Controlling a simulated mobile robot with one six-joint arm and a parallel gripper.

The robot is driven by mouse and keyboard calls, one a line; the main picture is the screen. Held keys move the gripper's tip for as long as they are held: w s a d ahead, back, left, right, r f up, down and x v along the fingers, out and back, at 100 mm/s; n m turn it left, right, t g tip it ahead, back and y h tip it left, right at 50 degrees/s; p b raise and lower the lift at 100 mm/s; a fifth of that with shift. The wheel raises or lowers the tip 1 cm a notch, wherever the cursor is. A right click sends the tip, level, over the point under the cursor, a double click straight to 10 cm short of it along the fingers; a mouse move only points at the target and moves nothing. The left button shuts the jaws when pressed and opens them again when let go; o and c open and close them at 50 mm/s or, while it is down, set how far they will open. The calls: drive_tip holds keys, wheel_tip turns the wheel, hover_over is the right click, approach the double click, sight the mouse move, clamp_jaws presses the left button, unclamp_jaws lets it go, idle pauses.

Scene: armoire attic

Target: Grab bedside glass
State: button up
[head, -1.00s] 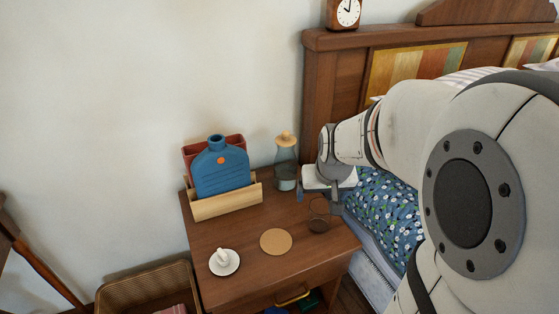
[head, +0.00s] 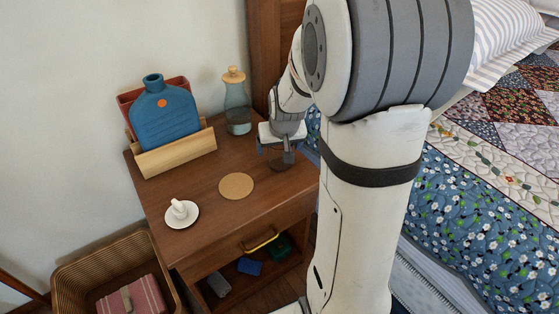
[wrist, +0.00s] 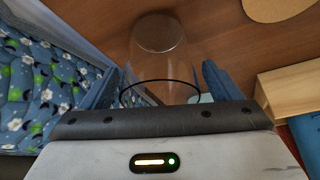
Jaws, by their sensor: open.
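The bedside glass (head: 281,163) is a clear, dark-looking tumbler on the right part of the wooden nightstand. My gripper (head: 281,148) is just above it, pointing down, and partly hides it. In the wrist view the glass (wrist: 160,62) shows between the two blue fingertips, its dark rim closest to the palm. My gripper (wrist: 165,88) is open there, one finger on each side of the glass. I cannot tell whether either finger touches it.
On the nightstand (head: 215,215) stand a carafe with a wooden stopper (head: 237,108), a blue bottle (head: 165,115) in a wooden holder (head: 175,155), a cork coaster (head: 236,186) and a white saucer (head: 180,222). The bed (head: 480,190) is at the right.

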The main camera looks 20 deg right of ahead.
drive_tip(key=shift+w+f, duration=0.15)
drive_tip(key=shift+f, duration=0.25)
drive_tip(key=shift+r, duration=0.1)
drive_tip(key=shift+c, duration=0.5)
drive_tip(key=c, duration=1.1)
